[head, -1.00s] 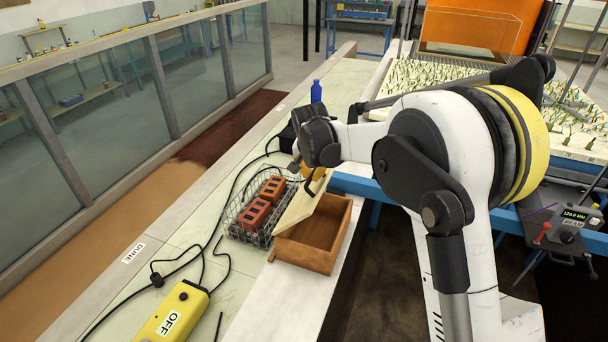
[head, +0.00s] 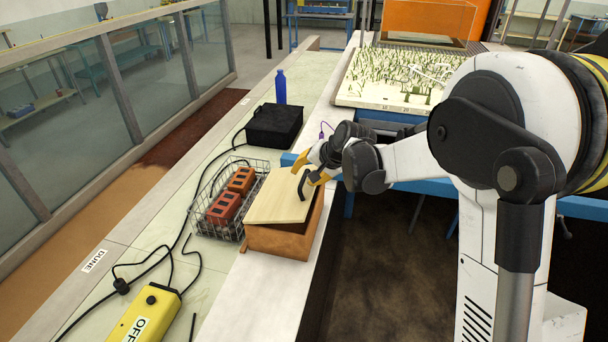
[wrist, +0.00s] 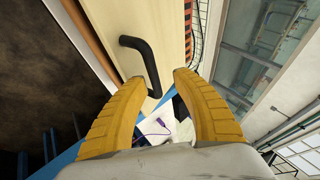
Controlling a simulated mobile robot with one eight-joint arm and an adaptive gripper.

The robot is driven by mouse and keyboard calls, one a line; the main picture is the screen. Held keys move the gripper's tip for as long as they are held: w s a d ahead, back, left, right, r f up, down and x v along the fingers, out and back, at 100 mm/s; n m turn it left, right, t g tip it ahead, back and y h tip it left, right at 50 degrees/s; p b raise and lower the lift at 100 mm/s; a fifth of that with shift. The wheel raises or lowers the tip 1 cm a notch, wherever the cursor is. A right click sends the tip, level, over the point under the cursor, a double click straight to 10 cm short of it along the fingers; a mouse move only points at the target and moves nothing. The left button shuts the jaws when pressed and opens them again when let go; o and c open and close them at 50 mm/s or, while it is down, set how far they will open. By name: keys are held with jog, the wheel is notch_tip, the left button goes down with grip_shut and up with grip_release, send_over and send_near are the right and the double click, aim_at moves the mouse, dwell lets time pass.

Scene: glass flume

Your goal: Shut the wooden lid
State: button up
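The wooden box (head: 281,243) sits on the pale bench ledge in the head view. Its light wooden lid (head: 277,196) lies over the top at a low slant, with a gap showing along the right side. A black bar handle (head: 302,185) stands on the lid; it also shows in the wrist view (wrist: 146,62). My gripper (head: 312,176) is at the far right corner of the lid, close to the handle. In the wrist view its yellow fingers (wrist: 179,85) are spread apart with nothing between them, and the handle is just beyond them. I cannot tell whether a finger touches the lid.
A wire basket (head: 203,221) with red bricks (head: 224,207) stands just left of the box. A black case (head: 273,126) and a blue bottle (head: 280,87) are behind it. A yellow switch box (head: 147,314) with cables lies in front. Right of the ledge is a dark drop.

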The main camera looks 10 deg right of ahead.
jog(key=v, duration=1.2)
